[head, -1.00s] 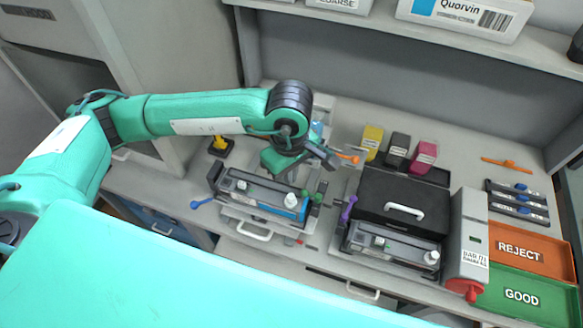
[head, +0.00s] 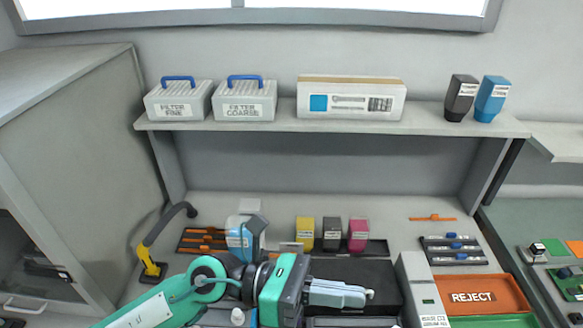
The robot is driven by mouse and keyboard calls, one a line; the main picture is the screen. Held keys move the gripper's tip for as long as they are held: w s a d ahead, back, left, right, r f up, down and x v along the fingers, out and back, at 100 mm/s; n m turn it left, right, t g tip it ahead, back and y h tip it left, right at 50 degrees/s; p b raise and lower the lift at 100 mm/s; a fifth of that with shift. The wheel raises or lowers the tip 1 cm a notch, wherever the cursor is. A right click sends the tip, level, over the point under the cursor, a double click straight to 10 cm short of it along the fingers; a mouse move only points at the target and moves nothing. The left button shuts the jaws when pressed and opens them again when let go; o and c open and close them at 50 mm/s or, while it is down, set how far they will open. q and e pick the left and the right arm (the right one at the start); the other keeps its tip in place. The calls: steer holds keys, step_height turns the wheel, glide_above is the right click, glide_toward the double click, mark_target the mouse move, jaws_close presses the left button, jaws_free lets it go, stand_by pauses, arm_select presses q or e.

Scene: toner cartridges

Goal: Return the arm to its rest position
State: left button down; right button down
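My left arm (head: 150,312) comes in from the lower left. Its green-and-black wrist is bent, and my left gripper (head: 362,293) points to the right with its grey fingers seen side-on. It hangs in front of the black-topped box (head: 365,271) on the bench, with nothing visible held in it. Whether the fingers are parted cannot be told from this angle. The arm hides most of the cartridge work area at the front of the bench. My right gripper is not in view.
Yellow (head: 305,232), black (head: 332,233) and magenta (head: 358,234) toner bottles stand behind the arm. A blue bottle (head: 240,240) is close to the wrist. The REJECT tray (head: 490,310) lies at right. A shelf (head: 280,124) with boxes spans the back.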

arm_select(q)
steer(key=w+a+r+n+t+y, duration=0.15)
steer(key=w+a+n+t, duration=0.4)
steer(key=n+t, duration=0.65)
steer(key=w+a+r+n+t+y, duration=0.1)
steer(key=w+a+r+n+t, duration=0.35)
steer(key=n+t, duration=0.85)
steer(key=w+a+f+n+g+y, duration=0.2)
steer(key=a+f+n+g+y, duration=0.1)
steer(key=a+f+n+y, duration=0.6)
steer(key=w+a+f+n+g+y, duration=0.1)
steer(key=a+f+n+g+y, duration=0.2)
steer(key=a+f+n+y, duration=0.6)
steer(key=s+a+f+n+g+h, duration=0.2)
steer(key=s+f+n+g, duration=0.7)
steer(key=s+f, duration=1)
step_height(320, 180, down, 34)
steer(key=m+g+b, duration=0.2)
steer(key=g+b, duration=0.1)
steer(key=s+a+f+g+b, duration=0.1)
steer(key=s+a+f, duration=0.2)
steer(key=s+f, duration=1.6)
steer(key=shift+a+f+g+b, duration=0.15)
steer(key=shift+f+g+b, duration=0.2)
steer(key=shift+f, duration=0.5)
